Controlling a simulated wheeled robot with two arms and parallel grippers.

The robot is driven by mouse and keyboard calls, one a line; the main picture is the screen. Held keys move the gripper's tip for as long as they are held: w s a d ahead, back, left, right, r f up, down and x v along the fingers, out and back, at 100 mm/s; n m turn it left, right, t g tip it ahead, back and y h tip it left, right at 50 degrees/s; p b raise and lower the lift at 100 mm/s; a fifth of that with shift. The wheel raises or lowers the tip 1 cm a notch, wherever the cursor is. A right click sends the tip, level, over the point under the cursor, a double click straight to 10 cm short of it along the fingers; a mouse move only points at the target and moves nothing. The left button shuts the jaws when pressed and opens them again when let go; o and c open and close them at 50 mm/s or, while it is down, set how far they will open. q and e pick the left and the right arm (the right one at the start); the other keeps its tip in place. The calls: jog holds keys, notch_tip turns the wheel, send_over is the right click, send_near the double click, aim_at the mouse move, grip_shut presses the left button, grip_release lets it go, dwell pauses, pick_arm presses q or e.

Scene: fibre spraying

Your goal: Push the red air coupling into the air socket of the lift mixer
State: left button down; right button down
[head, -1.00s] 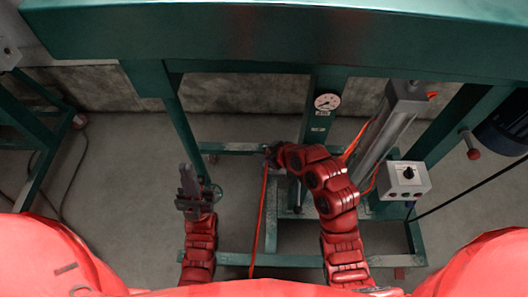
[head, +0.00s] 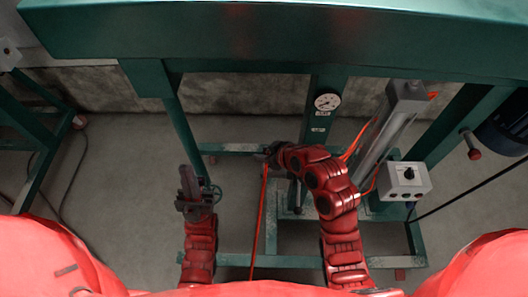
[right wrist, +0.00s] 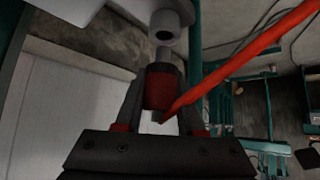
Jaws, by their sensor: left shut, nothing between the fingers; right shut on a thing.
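The red air coupling (right wrist: 164,88) sits between the fingers of my right gripper (right wrist: 163,100) in the right wrist view. Its metal tip points at the round grey air socket (right wrist: 172,22). The tip is close to the socket mouth and lies outside it; whether they touch I cannot tell. In the head view my right gripper (head: 270,152) is small and partly hidden by my arm, and the coupling and socket cannot be made out. My left gripper (head: 189,185) is shut and empty, away from the coupling on the left.
A red hose (right wrist: 240,60) runs past the coupling to the upper right. In the head view are the green frame (head: 318,150) with a pressure gauge (head: 327,102), a grey cylinder (head: 385,140) and a control box (head: 404,181). Bare floor (head: 120,200) lies left of my left gripper.

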jog(key=shift+f+b, duration=1.3)
jog(key=shift+f, duration=0.4)
jog(key=shift+c, duration=2.2)
grip_release()
jog(key=shift+r, duration=0.15)
jog(key=b+v, duration=0.1)
jog(key=v, duration=0.4)
jog(key=shift+s+d+r, duration=0.15)
jog(key=shift+d+r, duration=0.05)
jog(key=shift+d, duration=0.05)
jog(key=p+v, duration=1.1)
jog(key=p, duration=0.3)
jog(key=shift+s+r, duration=0.2)
jog(key=shift+d, duration=0.15)
